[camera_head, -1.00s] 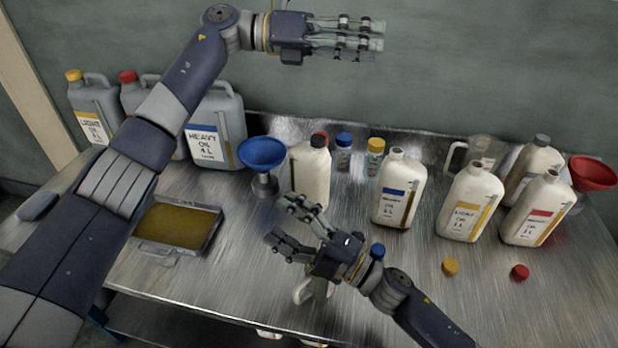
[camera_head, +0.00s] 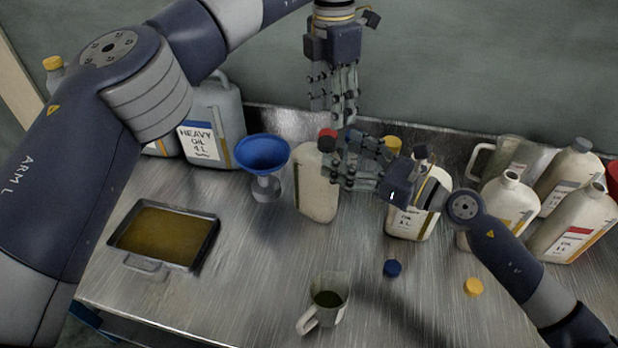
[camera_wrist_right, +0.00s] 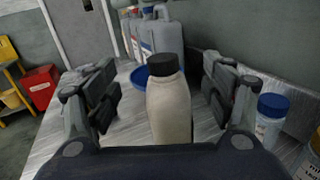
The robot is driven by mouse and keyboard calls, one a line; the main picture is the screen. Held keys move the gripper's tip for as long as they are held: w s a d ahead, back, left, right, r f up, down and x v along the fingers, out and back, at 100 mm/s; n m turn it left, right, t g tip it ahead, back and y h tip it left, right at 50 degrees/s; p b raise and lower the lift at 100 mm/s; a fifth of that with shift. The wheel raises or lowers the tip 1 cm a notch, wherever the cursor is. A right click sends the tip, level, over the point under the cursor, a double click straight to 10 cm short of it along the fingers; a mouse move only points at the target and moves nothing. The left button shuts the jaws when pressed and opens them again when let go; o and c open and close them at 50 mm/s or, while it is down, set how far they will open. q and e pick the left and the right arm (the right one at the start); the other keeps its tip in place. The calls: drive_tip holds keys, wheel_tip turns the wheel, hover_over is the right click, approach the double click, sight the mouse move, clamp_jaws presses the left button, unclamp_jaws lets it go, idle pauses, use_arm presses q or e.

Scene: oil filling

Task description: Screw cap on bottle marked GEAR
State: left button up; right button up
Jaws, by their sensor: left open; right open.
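A cream bottle (camera_head: 315,188) with a black cap (camera_head: 326,146) stands upright near the table's middle. In the right wrist view the bottle (camera_wrist_right: 169,108) is between the two open fingers, with the cap (camera_wrist_right: 163,65) sitting on its top. No GEAR marking is readable on any bottle. My right gripper (camera_head: 340,160) is open beside the bottle's upper right, its fingers reaching left toward it. My left gripper (camera_head: 336,122) points down, open, just above the cap area.
A blue funnel (camera_head: 263,153) stands left of the bottle. Other oil bottles (camera_head: 575,228) crowd the right. A tray of oil (camera_head: 172,229), a measuring jug (camera_head: 327,298), a blue cap (camera_head: 392,268) and a yellow cap (camera_head: 474,287) lie toward the front.

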sight(316, 165)
use_arm(q)
drive_tip(key=shift+w+a+r+n, duration=0.1)
drive_tip(key=shift+a+r+n, duration=0.2)
drive_tip(key=shift+a, duration=0.1)
use_arm(e)
drive_tip(key=shift+w+d+r+n, duration=0.1)
drive_tip(key=shift+w+r+n, duration=0.1)
drive_tip(key=shift+r+n, duration=0.2)
wheel_tip(316, 165, down, 9)
drive_tip(key=x, duration=0.7)
drive_tip(key=shift+w+r, duration=0.15)
drive_tip(key=shift+r, duration=0.25)
